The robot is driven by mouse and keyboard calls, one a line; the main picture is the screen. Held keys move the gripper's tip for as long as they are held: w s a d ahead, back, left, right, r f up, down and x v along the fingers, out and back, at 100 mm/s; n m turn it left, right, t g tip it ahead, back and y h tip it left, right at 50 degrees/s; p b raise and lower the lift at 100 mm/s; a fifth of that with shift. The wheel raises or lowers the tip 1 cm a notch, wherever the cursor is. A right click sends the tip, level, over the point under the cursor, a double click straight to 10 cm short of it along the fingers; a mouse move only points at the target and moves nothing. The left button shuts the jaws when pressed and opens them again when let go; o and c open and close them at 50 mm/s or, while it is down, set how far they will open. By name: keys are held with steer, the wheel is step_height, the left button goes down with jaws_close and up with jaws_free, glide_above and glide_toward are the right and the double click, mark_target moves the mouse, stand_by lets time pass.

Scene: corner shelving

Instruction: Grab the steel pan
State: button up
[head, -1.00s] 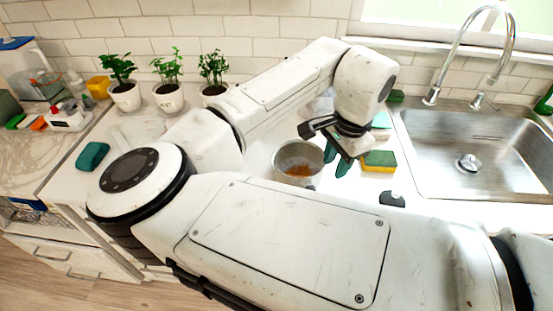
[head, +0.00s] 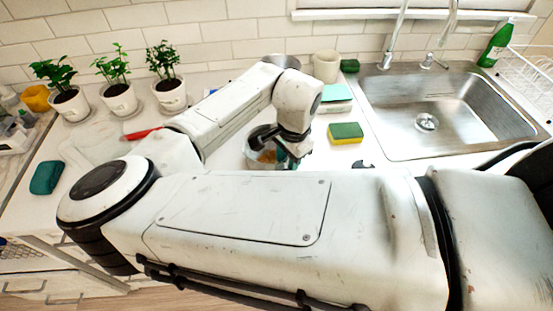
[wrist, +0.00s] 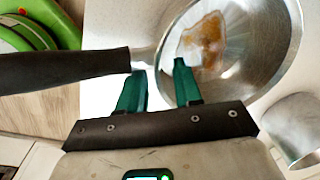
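The steel pan (head: 252,162) stands on the white counter, partly hidden behind my arm in the head view. In the wrist view the pan (wrist: 265,45) is a shiny round bowl with a brown stain inside; its black handle (wrist: 65,68) runs to the left from a short metal neck. My gripper (wrist: 160,68) is open, its two green fingers apart with nothing clearly held between them. The left fingertip is close to the neck, where the handle meets the pan; the right fingertip overlaps the pan's near rim in the picture. Contact cannot be told.
A yellow-green sponge (head: 346,133) lies right of the pan, before the sink (head: 420,105). A white cup (head: 326,66) stands behind. Potted plants (head: 118,98) line the back left. A metal vessel (wrist: 298,125) is near the pan in the wrist view.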

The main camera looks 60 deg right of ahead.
steer(key=shift+w+f, duration=0.1)
steer(key=shift+f, duration=0.85)
jaws_close()
